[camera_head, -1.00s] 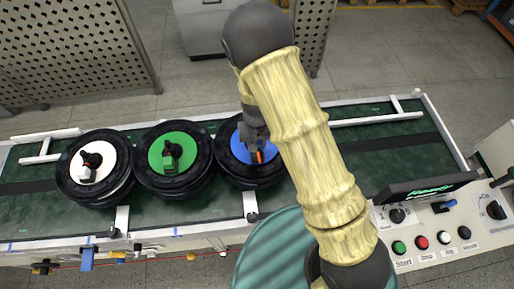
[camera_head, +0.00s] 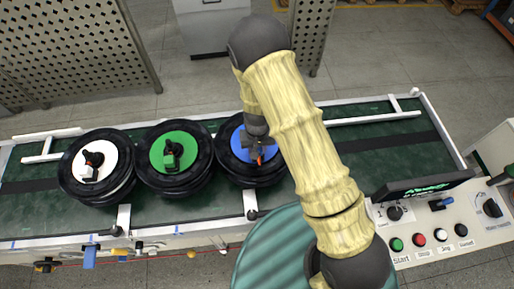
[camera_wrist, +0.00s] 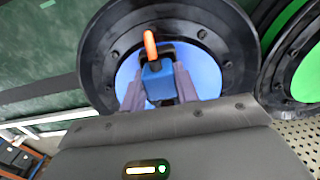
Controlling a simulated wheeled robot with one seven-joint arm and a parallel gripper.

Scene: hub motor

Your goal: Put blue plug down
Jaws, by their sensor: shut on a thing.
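The blue plug (camera_wrist: 158,82) is between the two fingers of my gripper (camera_wrist: 158,90) in the wrist view, with an orange piece standing up from it. It is over the centre of the blue-faced wheel (camera_wrist: 208,72), which is the rightmost of the wheels in the head view (camera_head: 238,148). My gripper (camera_head: 258,152) is shut on the plug there, and my arm hides part of the wheel. I cannot tell whether the plug touches the wheel's hub.
A green-faced wheel (camera_head: 188,143) and a white-faced wheel (camera_head: 76,168), each with a plug on its hub, stand to the left on the green conveyor (camera_head: 30,212). A control panel (camera_head: 425,250) with a screen and buttons is at the right. The belt right of my arm is clear.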

